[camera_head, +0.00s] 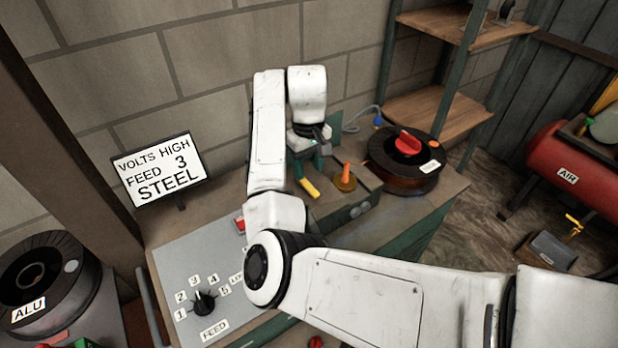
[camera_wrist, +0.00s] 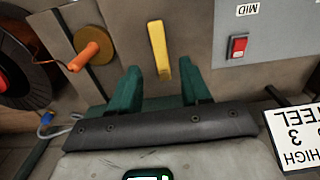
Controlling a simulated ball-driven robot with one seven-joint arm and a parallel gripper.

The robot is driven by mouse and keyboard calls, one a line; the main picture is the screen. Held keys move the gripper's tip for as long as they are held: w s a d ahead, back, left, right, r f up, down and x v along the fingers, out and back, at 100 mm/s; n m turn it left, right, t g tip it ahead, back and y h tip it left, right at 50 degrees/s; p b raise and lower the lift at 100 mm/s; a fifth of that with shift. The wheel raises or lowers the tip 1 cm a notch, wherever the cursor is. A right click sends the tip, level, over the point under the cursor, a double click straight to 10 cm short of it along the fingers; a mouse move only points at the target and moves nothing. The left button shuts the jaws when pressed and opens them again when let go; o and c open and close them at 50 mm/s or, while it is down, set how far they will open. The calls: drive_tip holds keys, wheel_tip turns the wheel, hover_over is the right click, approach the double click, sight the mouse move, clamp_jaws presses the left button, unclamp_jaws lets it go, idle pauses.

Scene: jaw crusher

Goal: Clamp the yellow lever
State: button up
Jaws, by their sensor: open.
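The yellow lever (camera_wrist: 157,45) stands out from the beige machine face in the wrist view. It also shows in the head view (camera_head: 310,188), just below my gripper (camera_head: 306,172). In the wrist view my gripper (camera_wrist: 159,68) has its two green fingers spread wide. The lever's end lies between the fingertips, with a gap on each side. I see no finger touching it, and how deep the lever sits between the fingers is hard to tell.
An orange handle (camera_wrist: 84,56) sits close to the left finger in the wrist view. A red switch (camera_wrist: 238,46) is to the right. In the head view, a spool with a red hub (camera_head: 408,142) stands right of my gripper, and a steel sign (camera_head: 158,172) stands left.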

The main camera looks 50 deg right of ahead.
sight(308, 185)
drive_tip(key=shift+f, duration=2.45)
drive_tip(key=shift+c, duration=0.5)
clamp_jaws()
